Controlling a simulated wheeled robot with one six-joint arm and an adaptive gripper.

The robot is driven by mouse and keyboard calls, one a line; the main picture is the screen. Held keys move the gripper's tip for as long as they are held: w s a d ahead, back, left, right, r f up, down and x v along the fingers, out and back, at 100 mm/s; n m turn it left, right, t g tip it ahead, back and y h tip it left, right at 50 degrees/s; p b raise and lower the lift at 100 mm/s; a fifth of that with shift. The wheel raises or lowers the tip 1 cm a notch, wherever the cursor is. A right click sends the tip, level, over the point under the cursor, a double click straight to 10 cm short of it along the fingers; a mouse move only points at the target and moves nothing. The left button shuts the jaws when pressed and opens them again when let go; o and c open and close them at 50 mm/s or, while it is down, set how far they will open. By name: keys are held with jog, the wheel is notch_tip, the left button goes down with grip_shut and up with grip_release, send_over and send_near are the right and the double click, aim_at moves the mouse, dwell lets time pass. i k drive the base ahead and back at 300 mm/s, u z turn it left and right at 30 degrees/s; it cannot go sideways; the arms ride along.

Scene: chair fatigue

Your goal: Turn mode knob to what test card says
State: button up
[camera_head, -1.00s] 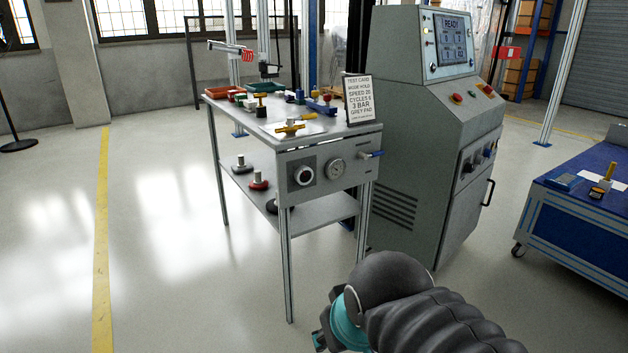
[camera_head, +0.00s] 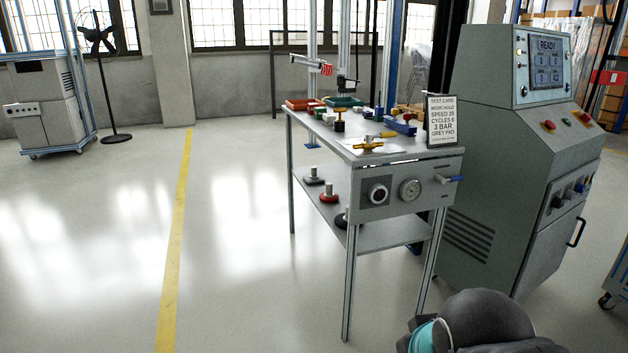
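The test card (camera_head: 441,121) stands upright on the near right corner of the bench and reads mode hold, speed 20, 3 bar, grey pad; its cycles figure is hard to read. The grey control cabinet (camera_head: 487,180) stands right of the bench, its screen (camera_head: 541,61) showing READY. Its side panel carries small dark and blue knobs (camera_head: 568,193); their labels and pointers are too small to read, so I cannot tell which is the mode knob. Part of my arm shows at the bottom right, well short of the cabinet. My gripper is out of view.
The bench (camera_head: 380,232) holds trays, coloured parts and a yellow-handled piece (camera_head: 375,144); its front has a black dial (camera_head: 378,193), a gauge (camera_head: 410,189) and a blue-handled valve (camera_head: 450,179). Weights stand on its lower shelf. Open floor lies left, with a fan (camera_head: 97,42) behind.

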aim_at(556, 203)
jog(key=z, duration=2.1)
jog(key=i, duration=0.7)
jog(key=z, duration=0.4)
jog(key=i, duration=1.15)
jog(key=u, duration=0.75)
